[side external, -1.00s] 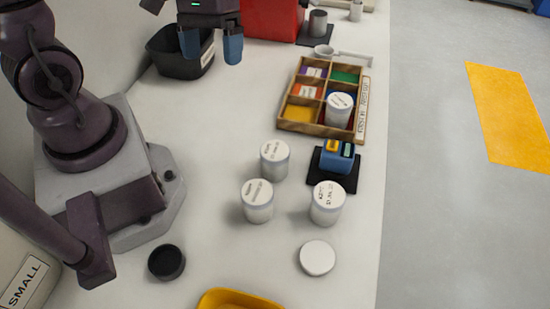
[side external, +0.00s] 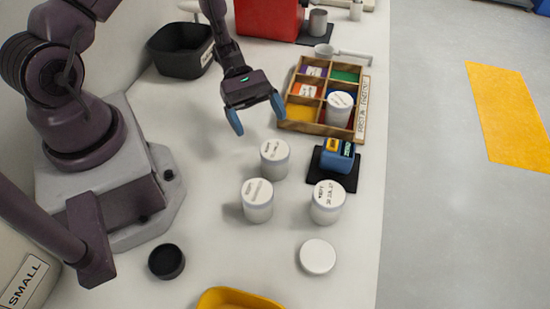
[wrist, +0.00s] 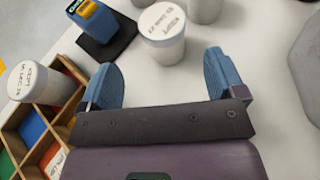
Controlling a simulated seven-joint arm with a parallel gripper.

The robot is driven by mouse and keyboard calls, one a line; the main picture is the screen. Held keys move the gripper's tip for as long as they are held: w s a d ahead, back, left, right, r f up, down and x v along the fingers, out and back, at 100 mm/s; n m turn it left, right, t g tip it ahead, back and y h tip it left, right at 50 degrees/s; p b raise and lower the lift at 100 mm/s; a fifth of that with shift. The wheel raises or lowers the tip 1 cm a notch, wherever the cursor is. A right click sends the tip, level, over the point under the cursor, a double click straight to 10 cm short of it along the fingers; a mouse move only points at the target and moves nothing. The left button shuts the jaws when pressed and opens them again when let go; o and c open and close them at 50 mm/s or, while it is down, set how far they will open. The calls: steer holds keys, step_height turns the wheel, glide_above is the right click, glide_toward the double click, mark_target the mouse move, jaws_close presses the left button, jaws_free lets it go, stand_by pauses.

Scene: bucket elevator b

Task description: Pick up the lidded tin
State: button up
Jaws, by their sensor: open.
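Several white cylindrical containers with labelled lids stand upright; I cannot tell which is meant by the lidded tin. One (side external: 275,160) stands closest to my gripper, another (side external: 257,201) in front of it, a third (side external: 327,203) to the right. A similar one (side external: 339,109) stands in the divided wooden tray and shows at the left of the wrist view (wrist: 40,84). My gripper (side external: 258,119) is open and empty, above the table behind the closest container. In the wrist view that container (wrist: 163,48) is beyond and between the open fingers (wrist: 160,72).
A blue block (side external: 336,157) on a black pad lies between the containers and the wooden tray (side external: 302,127). A white disc (side external: 318,257), a black round dish (side external: 166,261) and a yellow tray (side external: 238,299) are in front. A black bin (side external: 182,48) stands at back left.

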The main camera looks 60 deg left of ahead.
mark_target(275, 155)
steer(key=x, duration=0.8)
steer(key=shift+s+d+f, duration=0.15)
steer(key=shift+s+d, duration=0.1)
steer(key=shift+d, duration=0.05)
steer(key=c, duration=1.1)
steer(key=shift+o, duration=0.2)
